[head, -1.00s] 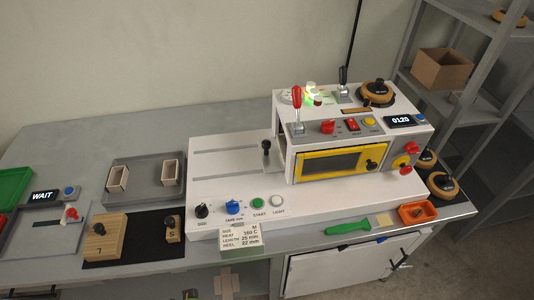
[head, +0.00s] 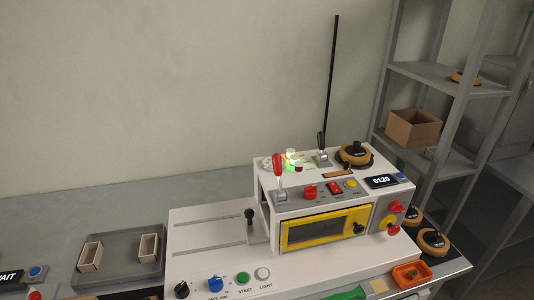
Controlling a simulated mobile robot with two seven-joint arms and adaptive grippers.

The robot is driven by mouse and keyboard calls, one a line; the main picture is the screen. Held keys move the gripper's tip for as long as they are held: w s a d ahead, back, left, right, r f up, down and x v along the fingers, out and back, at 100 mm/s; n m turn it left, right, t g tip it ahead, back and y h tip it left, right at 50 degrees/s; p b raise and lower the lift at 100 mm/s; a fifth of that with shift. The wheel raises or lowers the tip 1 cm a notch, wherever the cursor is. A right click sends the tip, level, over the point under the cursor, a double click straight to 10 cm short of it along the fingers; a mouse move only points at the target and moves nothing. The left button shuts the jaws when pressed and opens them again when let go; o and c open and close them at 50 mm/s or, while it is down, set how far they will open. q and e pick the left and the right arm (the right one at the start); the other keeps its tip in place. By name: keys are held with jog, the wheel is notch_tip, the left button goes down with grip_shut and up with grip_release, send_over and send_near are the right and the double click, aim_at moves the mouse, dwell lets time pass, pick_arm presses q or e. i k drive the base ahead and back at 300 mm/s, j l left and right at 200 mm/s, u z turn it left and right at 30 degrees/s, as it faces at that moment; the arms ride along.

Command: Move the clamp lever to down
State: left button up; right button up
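The machine is a white box former (head: 190,245) on the grey bench. A lever with a red handle (head: 279,165) stands upright at the front left of its raised housing. A lever with a black handle (head: 321,142) stands up on a grey plate farther back on the housing top. No readable label shows which one is the clamp lever. A black-knobbed post (head: 250,215) stands at the left side of the housing, by the slotted bed. Neither of my grippers is in view.
A display reading 0120 (head: 381,181), a red knob (head: 309,193) and a brown-and-black reel (head: 354,155) are on the housing. A yellow-framed window (head: 322,229) is below. A grey tray (head: 120,276) holds two small boxes at left. Shelves (head: 430,75) stand at right.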

aim_at(276, 158)
jog(key=l+u, duration=0.2)
jog(key=u, duration=0.2)
jog(key=l+u, duration=0.2)
jog(key=u, duration=0.2)
jog(key=l+u, duration=0.2)
jog(key=u, duration=0.2)
jog(key=l+u, duration=0.25)
jog(key=u, duration=0.15)
jog(key=k+l+u, duration=0.2)
jog(key=l, duration=0.35)
jog(key=k+l+u, duration=0.2)
jog(key=l, duration=0.3)
jog(key=k+l+u, duration=0.2)
jog(key=k+l, duration=0.15)
jog(key=k+l+u, duration=0.2)
jog(key=l, duration=0.3)
jog(key=k+l, duration=1.15)
jog(key=l, duration=0.25)
